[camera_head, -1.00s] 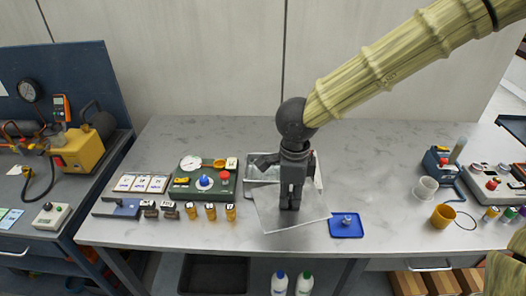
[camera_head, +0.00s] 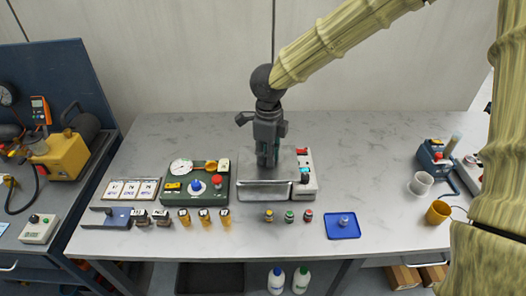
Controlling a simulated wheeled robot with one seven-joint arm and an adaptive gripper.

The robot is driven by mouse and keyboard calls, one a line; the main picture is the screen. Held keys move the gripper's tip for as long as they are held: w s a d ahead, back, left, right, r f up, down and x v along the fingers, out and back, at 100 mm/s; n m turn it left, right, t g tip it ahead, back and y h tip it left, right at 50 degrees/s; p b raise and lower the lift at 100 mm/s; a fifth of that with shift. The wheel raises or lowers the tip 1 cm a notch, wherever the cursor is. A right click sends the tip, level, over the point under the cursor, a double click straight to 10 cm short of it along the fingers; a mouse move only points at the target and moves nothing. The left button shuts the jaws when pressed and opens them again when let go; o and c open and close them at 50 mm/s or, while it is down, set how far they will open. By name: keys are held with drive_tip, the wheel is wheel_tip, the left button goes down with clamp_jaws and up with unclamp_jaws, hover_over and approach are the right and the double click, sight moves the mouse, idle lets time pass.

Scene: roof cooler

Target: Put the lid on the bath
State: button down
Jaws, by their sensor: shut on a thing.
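My gripper (camera_head: 267,162) points down over the bath and is shut on the lid (camera_head: 246,170), a flat grey metal plate. The lid lies over the top opening of the bath (camera_head: 264,190), a shiny metal box whose front wall shows below it. I cannot tell whether the lid rests on the rim or is held slightly above it. The fingertips and the lid's grasped part are hidden by the gripper body.
A green panel (camera_head: 180,198) with a gauge and knobs stands close left. Several yellow and dark vials (camera_head: 204,218) stand at the front left. Three small capped vials (camera_head: 289,216) and a blue tray (camera_head: 342,228) are in front and right. Table behind and right is mostly clear.

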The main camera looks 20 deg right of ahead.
drive_tip(key=w+p, duration=0.1)
drive_tip(key=w, duration=0.3)
drive_tip(key=shift+w+f, duration=0.1)
drive_tip(key=shift+f, duration=0.1)
drive_tip(key=shift+f+p, duration=0.6)
drive_tip(key=shift+f, duration=1.15)
drive_tip(key=shift+f, duration=0.6)
drive_tip(key=c, duration=1.3)
unclamp_jaws()
wheel_tip(320, 180, up, 12)
drive_tip(key=shift+f+b, duration=0.1)
drive_tip(key=shift+b, duration=0.95)
drive_tip(key=shift+r, duration=0.7)
